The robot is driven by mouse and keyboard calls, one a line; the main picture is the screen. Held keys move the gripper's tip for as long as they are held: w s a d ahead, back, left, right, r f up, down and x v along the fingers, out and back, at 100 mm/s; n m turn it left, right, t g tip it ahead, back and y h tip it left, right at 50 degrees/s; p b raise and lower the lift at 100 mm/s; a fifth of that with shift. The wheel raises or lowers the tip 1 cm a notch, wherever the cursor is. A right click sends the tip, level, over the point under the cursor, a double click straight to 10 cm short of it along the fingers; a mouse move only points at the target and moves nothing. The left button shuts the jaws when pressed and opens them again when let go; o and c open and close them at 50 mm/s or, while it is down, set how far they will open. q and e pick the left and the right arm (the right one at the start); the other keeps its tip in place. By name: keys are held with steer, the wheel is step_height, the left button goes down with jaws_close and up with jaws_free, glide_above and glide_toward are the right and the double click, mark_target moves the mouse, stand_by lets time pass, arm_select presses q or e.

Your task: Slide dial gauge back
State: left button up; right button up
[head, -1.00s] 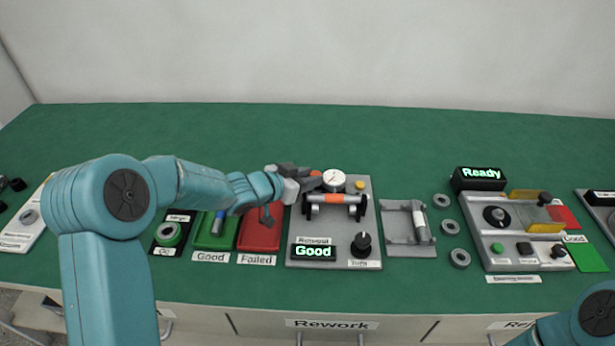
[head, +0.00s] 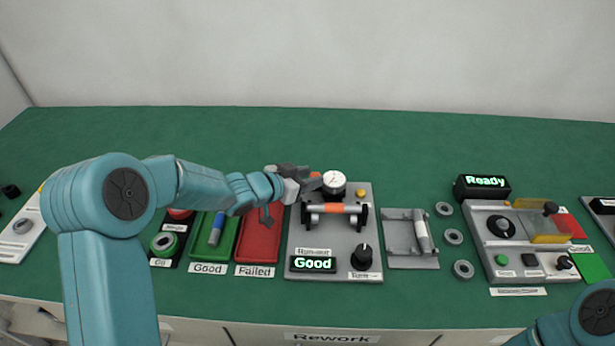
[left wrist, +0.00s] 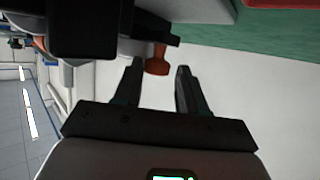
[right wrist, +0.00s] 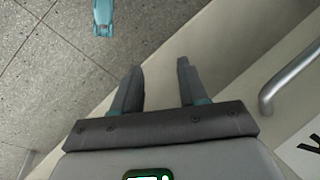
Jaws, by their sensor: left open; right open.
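The dial gauge (head: 334,181) has a round white face and stands at the back of the grey run-out fixture (head: 340,232), behind a shaft (head: 334,208) with an orange middle lying on two black supports. My left gripper (head: 305,182) is just left of the gauge, beside a small orange part. In the left wrist view my left gripper (left wrist: 158,78) is open, with an orange-red knob (left wrist: 157,60) between and slightly beyond its fingertips. I cannot tell whether they touch. My right gripper (right wrist: 160,75) is open and empty in the right wrist view.
The fixture's display (head: 313,263) reads "Good", with a black knob (head: 362,254) beside it. Left are a red tray (head: 259,240) and a green tray (head: 202,236). Right are a grey cradle (head: 405,252) and several rings. The table behind the fixture is clear.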

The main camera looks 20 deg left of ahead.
arm_select(q)
steer(key=shift+s+a, duration=0.1)
steer(key=shift+s, duration=0.05)
steer(key=p+v, duration=0.1)
steer(key=v, duration=1.5)
steer(key=shift+p, duration=0.4)
steer(key=shift+s, duration=0.15)
